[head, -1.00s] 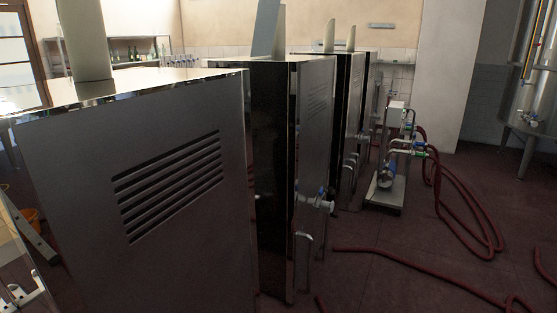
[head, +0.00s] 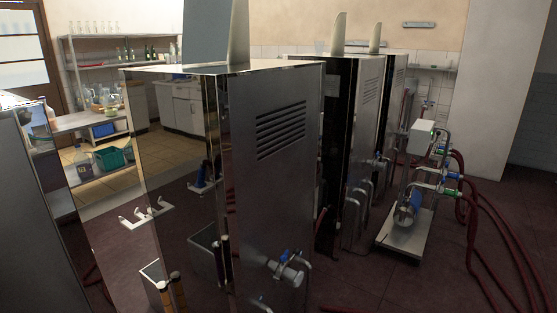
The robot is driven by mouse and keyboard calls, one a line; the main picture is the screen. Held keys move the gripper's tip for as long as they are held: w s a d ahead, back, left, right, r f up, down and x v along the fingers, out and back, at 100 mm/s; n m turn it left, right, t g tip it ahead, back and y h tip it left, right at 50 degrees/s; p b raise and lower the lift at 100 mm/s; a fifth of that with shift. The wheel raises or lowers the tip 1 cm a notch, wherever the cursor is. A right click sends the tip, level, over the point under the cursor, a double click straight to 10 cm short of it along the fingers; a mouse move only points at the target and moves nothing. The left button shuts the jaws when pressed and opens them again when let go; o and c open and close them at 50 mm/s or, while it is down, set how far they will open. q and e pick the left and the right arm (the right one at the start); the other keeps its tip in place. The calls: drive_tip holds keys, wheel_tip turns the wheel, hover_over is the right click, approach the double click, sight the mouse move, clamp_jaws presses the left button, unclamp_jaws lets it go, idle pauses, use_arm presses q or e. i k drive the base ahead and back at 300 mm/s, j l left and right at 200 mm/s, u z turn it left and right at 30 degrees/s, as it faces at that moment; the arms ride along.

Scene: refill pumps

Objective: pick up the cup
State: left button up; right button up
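I see no cup that I can make out in the head view. Neither of my grippers is in view. A tall shiny metal cabinet (head: 275,160) stands close in front, with slots in its side and a blue-handled valve (head: 287,268) low on it.
More metal cabinets (head: 368,140) stand behind it. A wheeled pump unit (head: 408,235) with red hoses (head: 492,225) is at right. Shelves with bottles (head: 150,54) and a green bin (head: 110,159) are at left. Dark floor between the near cabinet and the pump unit looks partly open.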

sight(319, 45)
drive_tip(key=i+l, duration=0.4)
drive_tip(key=i+l+u, duration=0.1)
drive_tip(key=i+l, duration=0.7)
drive_tip(key=l, duration=0.2)
drive_tip(key=i+l+u, duration=0.1)
drive_tip(key=i+l, duration=0.25)
drive_tip(key=l, duration=0.15)
drive_tip(key=i+l, duration=0.75)
drive_tip(key=l, duration=0.25)
drive_tip(key=u, duration=0.05)
